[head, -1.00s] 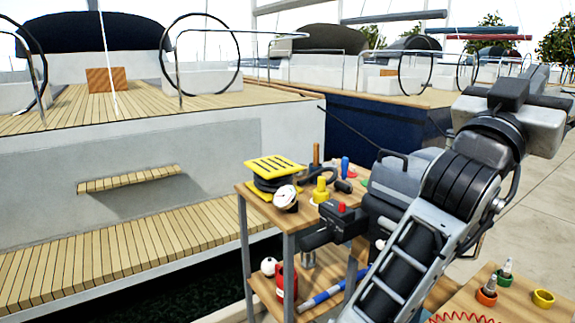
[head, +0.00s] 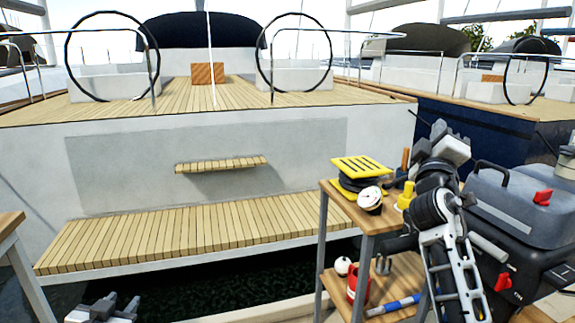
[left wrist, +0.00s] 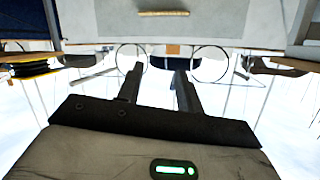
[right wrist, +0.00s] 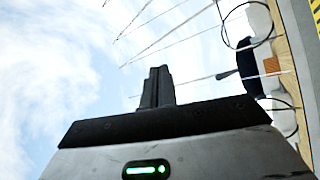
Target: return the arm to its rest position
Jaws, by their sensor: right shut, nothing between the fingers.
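My right arm (head: 447,250) rises at the right of the head view, in front of the small wooden stand and a grey case. Its upper end, with the right gripper (head: 438,130), points up. In the right wrist view the right gripper (right wrist: 158,87) has its fingers together, empty, against the sky. My left gripper (head: 119,302) is at the bottom left edge of the head view, low beside the water. In the left wrist view the left gripper (left wrist: 158,88) has its fingers apart with nothing between them.
A wooden stand (head: 330,187) holds a yellow-topped reel (head: 360,167), a gauge and small items. The grey case (head: 520,205) stands close to my right arm. The boat's slatted platform (head: 190,235) lies ahead over dark water. A bench corner (head: 10,222) is at left.

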